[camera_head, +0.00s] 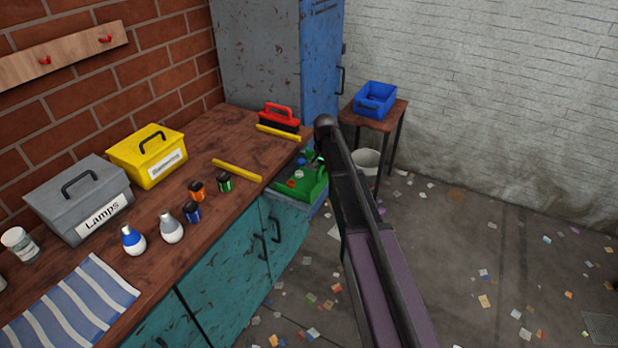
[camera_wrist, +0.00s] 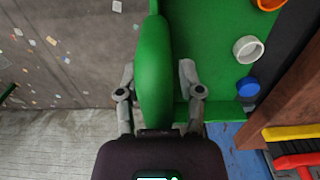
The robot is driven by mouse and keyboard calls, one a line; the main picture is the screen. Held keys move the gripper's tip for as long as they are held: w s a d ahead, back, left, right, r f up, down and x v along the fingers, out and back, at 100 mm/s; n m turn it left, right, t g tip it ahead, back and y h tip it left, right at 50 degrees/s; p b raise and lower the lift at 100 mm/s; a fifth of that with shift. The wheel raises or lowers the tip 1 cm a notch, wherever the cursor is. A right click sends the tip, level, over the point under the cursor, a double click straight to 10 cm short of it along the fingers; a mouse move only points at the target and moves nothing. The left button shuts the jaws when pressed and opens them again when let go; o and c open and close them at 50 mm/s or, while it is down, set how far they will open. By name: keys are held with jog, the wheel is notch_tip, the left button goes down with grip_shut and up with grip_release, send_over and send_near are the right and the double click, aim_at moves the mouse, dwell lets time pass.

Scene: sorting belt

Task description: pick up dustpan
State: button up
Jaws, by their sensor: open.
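The green dustpan (camera_head: 314,188) lies beside the right edge of the workbench, partly hidden by my arm in the head view. Several small caps lie in it. In the wrist view its thick green handle (camera_wrist: 154,75) points up the picture, and its pan (camera_wrist: 212,60) is to the right. My gripper (camera_wrist: 157,78) is open, with one finger on each side of the handle. I cannot tell whether the fingers touch it. The fingers are mostly hidden behind my arm in the head view.
A red brush (camera_head: 279,115) and a yellow strip (camera_head: 279,132) lie on the wooden workbench (camera_head: 215,135) near the dustpan. A blue cabinet (camera_head: 322,60) stands behind. A blue bin (camera_head: 375,99) sits on a small table, with a white bucket (camera_head: 368,160) below. Scraps litter the open floor.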

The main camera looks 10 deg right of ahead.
dwell(0.4)
grip_shut()
jog(key=shift+r, duration=0.1)
jog(key=shift+r+p, duration=1.65)
jog(key=shift+p, duration=0.15)
jog(key=s+d, duration=0.2)
jog(key=s, duration=0.5)
jog(key=s+d+r+p, duration=0.1)
jog(key=s+d, duration=0.2)
jog(key=s, duration=0.5)
jog(key=shift+s+r, duration=0.15)
jog(key=shift+r, duration=0.1)
jog(key=shift+r+p, duration=0.1)
jog(key=shift+p, duration=0.25)
notch_tip(320, 180, up, 6)
jog(key=p, duration=0.6)
jog(key=shift+r, duration=0.2)
